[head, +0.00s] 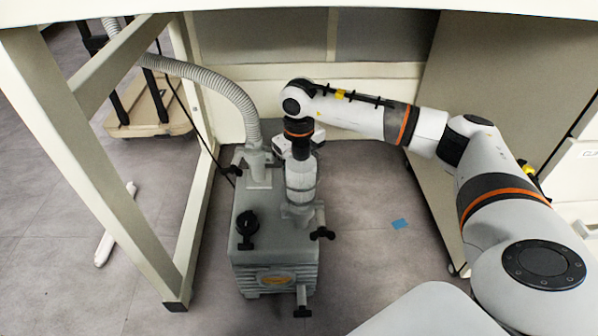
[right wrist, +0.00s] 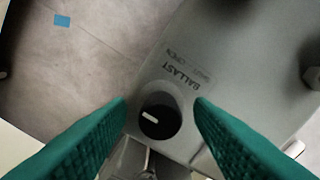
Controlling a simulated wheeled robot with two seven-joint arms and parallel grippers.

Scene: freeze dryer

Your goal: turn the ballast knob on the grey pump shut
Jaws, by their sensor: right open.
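The grey pump (head: 277,252) stands on the floor under the bench. In the right wrist view, the round black ballast knob (right wrist: 160,118) sits near the edge of the pump's top (right wrist: 225,65). A short white pointer mark lies on the left part of its face. "BALLAST" and smaller, fainter lettering are printed beside it. My right gripper (right wrist: 161,103) is open, with its green fingers on either side of the knob in the picture; I cannot tell whether they touch it. In the head view I cannot make out the knob or fingertips. My left gripper is not in view.
A pale upright cylinder (head: 301,180) rises from the pump, in front of my right wrist. A ribbed grey hose (head: 225,85) joins the pump's back left. Bench legs (head: 193,235) stand left. Open floor with a blue marker (head: 400,223) lies right, before a cabinet panel (head: 440,190).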

